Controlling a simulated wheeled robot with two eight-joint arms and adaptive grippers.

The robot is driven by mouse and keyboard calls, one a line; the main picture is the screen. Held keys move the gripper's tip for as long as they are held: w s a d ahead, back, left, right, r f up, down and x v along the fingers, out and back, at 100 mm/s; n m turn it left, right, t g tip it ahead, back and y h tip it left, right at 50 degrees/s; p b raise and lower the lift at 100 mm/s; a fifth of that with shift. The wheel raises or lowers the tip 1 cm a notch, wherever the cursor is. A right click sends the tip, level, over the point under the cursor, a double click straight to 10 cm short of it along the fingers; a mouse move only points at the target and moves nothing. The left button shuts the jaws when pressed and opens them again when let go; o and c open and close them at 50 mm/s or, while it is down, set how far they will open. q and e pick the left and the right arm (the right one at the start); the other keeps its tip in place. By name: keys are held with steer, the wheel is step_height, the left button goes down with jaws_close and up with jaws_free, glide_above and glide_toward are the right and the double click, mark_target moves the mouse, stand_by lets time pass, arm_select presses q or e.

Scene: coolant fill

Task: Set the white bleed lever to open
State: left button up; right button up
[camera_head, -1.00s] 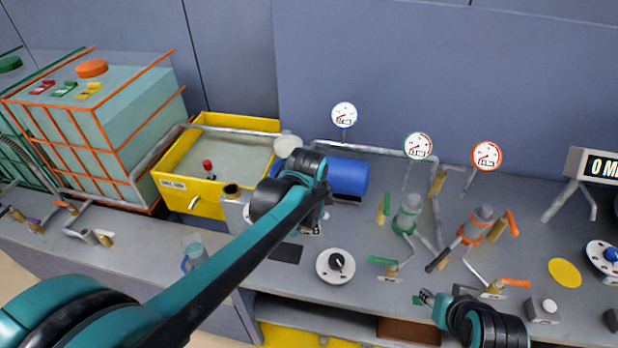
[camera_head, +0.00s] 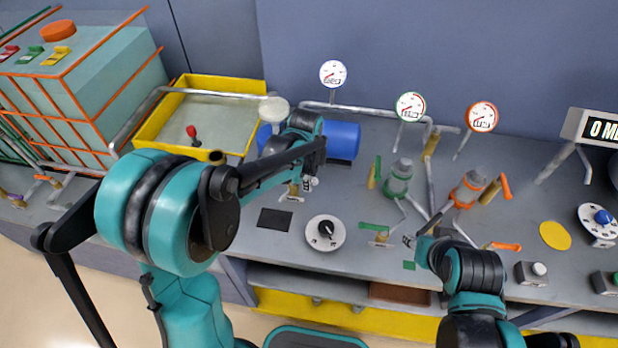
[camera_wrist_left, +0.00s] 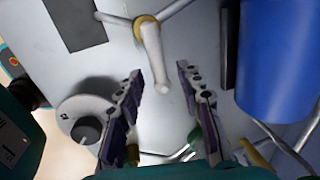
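The white bleed lever (camera_wrist_left: 154,58) shows in the left wrist view, on a brass fitting (camera_wrist_left: 145,24) in a grey pipe. It points down the picture, toward the gap between my fingers. My left gripper (camera_wrist_left: 160,85) is open, with one finger on each side of the lever's free end and no visible contact. In the head view my left gripper (camera_head: 309,182) is over the bench, below the blue cylinder (camera_head: 342,139), and my arm partly hides the fitting. My right gripper (camera_head: 409,241) is low over the bench beside a green-handled valve (camera_head: 376,227); its finger opening is too small to judge.
A black-knobbed dial (camera_head: 325,233) and a dark flat plate (camera_head: 275,218) lie near the left gripper. Green and orange valves with pipes crowd the right (camera_head: 468,190). Gauges (camera_head: 333,73) stand behind.

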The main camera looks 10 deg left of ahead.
arm_select(q)
jaws_close()
